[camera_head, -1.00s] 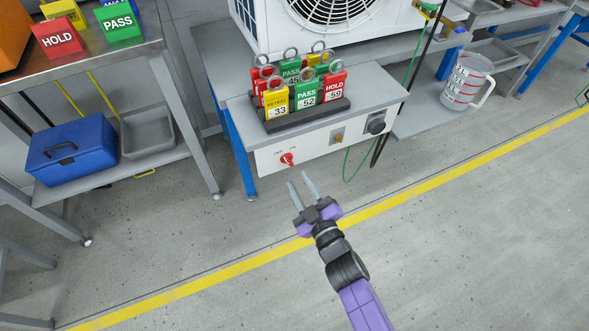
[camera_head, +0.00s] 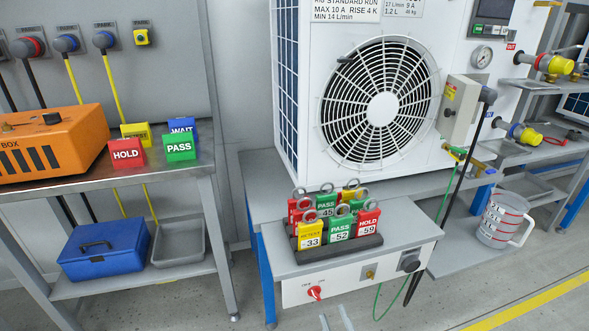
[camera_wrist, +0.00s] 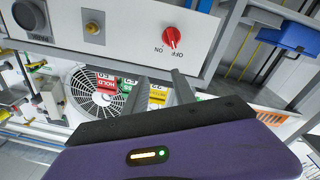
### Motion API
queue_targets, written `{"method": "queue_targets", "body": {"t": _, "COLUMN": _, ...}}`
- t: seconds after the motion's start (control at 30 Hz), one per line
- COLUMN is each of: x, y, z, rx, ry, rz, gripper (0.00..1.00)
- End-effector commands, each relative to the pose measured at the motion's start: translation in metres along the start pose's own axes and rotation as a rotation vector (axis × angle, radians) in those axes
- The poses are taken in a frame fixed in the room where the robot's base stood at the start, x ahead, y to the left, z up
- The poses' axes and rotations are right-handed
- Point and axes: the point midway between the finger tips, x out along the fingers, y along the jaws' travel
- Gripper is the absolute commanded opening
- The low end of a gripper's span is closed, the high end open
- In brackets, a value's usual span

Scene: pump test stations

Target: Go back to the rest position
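My gripper (camera_head: 336,319) shows only as two pale fingertips at the bottom edge of the head view. They are apart, with nothing seen between them, in front of and below the grey bench's control panel (camera_head: 350,283). The rest of my arm is out of that view.
A black rack (camera_head: 340,250) of red, yellow and green tags stands on the grey bench. Behind it is a white fan unit (camera_head: 310,110). At left, a table holds an orange box (camera_head: 55,145) and sign blocks. A measuring jug (camera_head: 503,220) stands at right.

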Motion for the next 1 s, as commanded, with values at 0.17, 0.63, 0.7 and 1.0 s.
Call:
{"method": "queue_targets", "body": {"t": 0.17, "x": -0.062, "y": 0.015, "z": -0.015, "rx": 0.107, "ry": -0.014, "rz": 0.042, "gripper": 0.32}}
{"method": "queue_targets", "body": {"t": 0.63, "x": -0.245, "y": 0.056, "z": -0.069, "rx": 0.352, "ry": -0.142, "rz": 0.128, "gripper": 0.32}}
{"method": "queue_targets", "body": {"t": 0.7, "x": -0.268, "y": 0.062, "z": -0.08, "rx": 0.38, "ry": -0.169, "rz": 0.138, "gripper": 0.32}}
{"method": "queue_targets", "body": {"t": 1.0, "x": -0.336, "y": 0.076, "z": -0.113, "rx": 0.446, "ry": -0.278, "rz": 0.157, "gripper": 0.32}}
